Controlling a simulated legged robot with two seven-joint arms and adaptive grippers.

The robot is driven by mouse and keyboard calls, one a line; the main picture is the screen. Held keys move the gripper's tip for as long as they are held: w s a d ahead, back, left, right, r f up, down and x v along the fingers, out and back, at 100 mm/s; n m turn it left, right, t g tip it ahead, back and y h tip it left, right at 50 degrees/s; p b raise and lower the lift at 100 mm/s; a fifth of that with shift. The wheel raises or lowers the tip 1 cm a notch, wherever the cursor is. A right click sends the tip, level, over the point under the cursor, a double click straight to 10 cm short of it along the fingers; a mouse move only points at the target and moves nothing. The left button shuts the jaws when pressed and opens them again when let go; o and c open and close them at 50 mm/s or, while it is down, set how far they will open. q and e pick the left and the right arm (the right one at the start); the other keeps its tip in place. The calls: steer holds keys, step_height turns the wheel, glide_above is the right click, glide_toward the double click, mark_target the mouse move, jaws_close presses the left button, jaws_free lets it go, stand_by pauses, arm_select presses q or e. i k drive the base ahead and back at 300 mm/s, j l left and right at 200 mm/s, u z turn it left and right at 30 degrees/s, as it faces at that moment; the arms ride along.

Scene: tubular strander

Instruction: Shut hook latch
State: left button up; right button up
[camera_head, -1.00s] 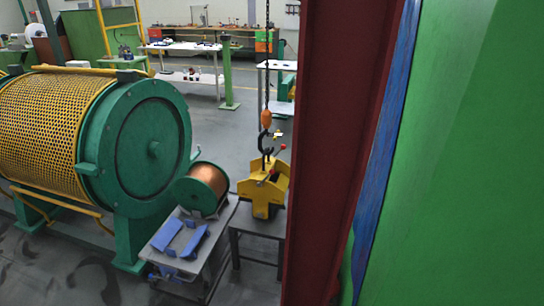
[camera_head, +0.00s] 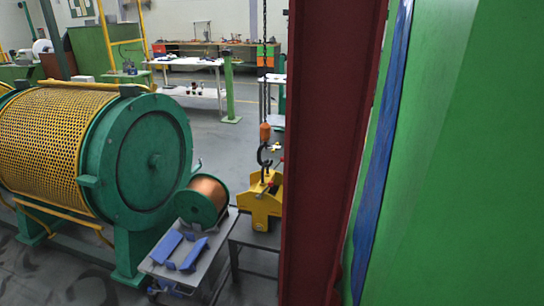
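A dark crane hook (camera_head: 264,155) hangs on a chain (camera_head: 265,70) below an orange block (camera_head: 265,131). A small yellow piece shows beside the hook, perhaps its latch (camera_head: 275,148); it is too small to tell whether the latch is open or shut. Under the hook a yellow lifting device (camera_head: 261,200) stands on a small dark table (camera_head: 254,236). The hook's lower end is close to the top of this device; I cannot tell whether they are joined. Neither of my grippers is in view.
A dark red column (camera_head: 330,150) and a green panel (camera_head: 470,160) block the right side. A green machine with a yellow mesh drum (camera_head: 55,145) fills the left. A copper spool (camera_head: 206,196) and blue brackets (camera_head: 178,250) are on a grey cart (camera_head: 208,262). Grey floor lies behind.

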mark_target(277, 147)
steer(key=k+z, duration=0.35)
steer(key=k+l+z, duration=0.15)
steer(key=z, duration=0.2)
steer(key=i+j+z, duration=0.15)
steer(key=j+z, duration=0.35)
steer(key=i+j+z, duration=0.1)
steer(key=j+z, duration=0.85)
steer(key=k+j, duration=0.05)
steer(key=j, duration=0.05)
